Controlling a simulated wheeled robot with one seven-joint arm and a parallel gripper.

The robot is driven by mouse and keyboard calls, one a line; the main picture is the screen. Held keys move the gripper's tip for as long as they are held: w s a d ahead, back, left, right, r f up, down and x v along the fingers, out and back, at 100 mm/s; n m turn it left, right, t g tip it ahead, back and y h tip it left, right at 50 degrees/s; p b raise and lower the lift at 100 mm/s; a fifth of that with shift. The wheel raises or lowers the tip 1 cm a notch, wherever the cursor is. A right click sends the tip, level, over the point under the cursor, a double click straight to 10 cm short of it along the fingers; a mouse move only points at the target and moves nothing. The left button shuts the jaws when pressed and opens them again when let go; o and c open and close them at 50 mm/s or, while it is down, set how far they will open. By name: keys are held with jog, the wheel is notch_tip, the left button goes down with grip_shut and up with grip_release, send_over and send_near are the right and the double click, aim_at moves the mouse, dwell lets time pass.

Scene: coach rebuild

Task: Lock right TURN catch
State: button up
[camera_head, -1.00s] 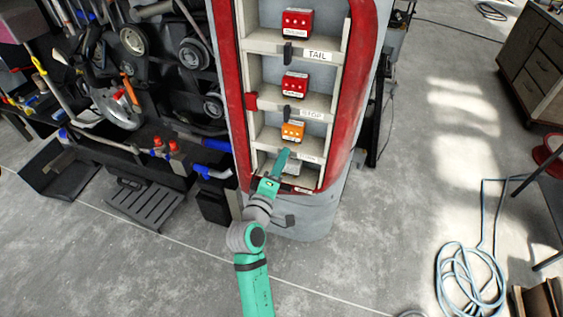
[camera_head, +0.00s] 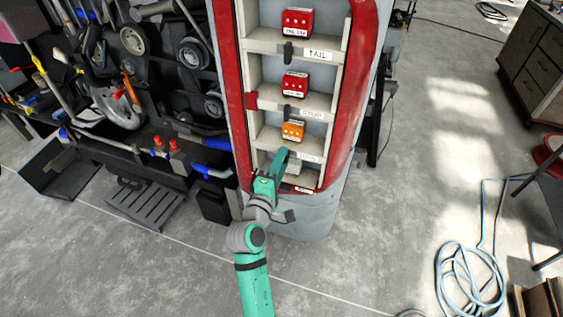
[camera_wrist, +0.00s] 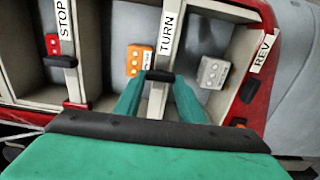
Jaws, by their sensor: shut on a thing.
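The TURN catch (camera_wrist: 160,75) is a small black bar lying across the edge of the pale divider, just beside the TURN label (camera_wrist: 167,35) in the wrist view. My teal gripper (camera_wrist: 159,82) is shut on it, one finger at each end of the bar. In the head view my gripper (camera_head: 282,156) reaches the lower shelf edge and hides this catch. The orange lamp block (camera_wrist: 138,60) sits in the bay to the left in the wrist view, and a pale grey block (camera_wrist: 213,72) sits in the bay to the right.
The STOP catch (camera_wrist: 60,62) crosses its own divider at left. The REV label (camera_wrist: 263,52) is on the red frame (camera_wrist: 252,88) at right. In the head view, red lamp blocks (camera_head: 297,22) fill upper bays.

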jog(key=o, duration=1)
jog(key=shift+o, duration=0.2)
jog(key=v, duration=1.1)
jog(key=shift+w, duration=0.1)
